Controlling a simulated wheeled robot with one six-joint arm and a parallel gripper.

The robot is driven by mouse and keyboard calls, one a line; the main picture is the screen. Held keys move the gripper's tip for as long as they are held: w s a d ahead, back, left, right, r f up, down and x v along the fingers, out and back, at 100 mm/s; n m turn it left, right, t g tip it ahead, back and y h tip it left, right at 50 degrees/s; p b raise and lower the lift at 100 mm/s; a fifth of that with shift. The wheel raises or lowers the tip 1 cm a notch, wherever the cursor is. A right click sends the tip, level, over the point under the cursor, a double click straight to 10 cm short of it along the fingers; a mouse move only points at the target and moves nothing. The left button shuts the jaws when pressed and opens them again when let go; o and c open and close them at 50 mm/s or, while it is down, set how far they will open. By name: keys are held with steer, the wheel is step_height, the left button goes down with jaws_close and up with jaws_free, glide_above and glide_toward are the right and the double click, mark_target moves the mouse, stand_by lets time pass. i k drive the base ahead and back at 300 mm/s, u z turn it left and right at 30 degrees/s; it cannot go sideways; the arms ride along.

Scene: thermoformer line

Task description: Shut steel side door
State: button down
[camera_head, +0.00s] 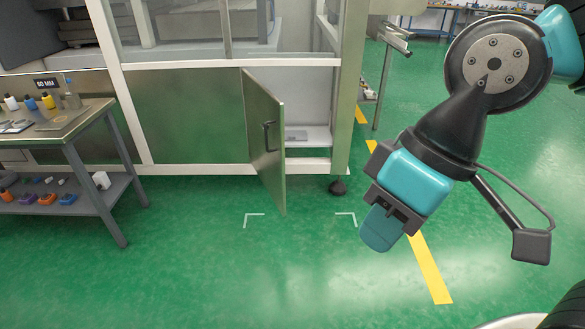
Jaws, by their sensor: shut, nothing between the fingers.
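The steel side door (262,140) stands swung out from the lower front of the machine, hinged along its left edge. A dark bar handle (269,137) is on its face. To its right the opening (308,115) shows a pale interior with a small grey item on its floor. My gripper (380,232) is at the right, nearer to me than the door and apart from it. It points down and left above the green floor, with its teal fingertips together and nothing in them.
A grey bench (62,137) with bottles and small parts stands at the left. A black machine foot (338,187) is right of the opening. White corner marks (254,215) and a yellow line (430,270) lie on the floor. The floor before the door is clear.

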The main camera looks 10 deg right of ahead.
mark_target(267, 151)
steer(key=z, duration=0.25)
steer(key=i, duration=1.1)
steer(key=u, duration=0.45)
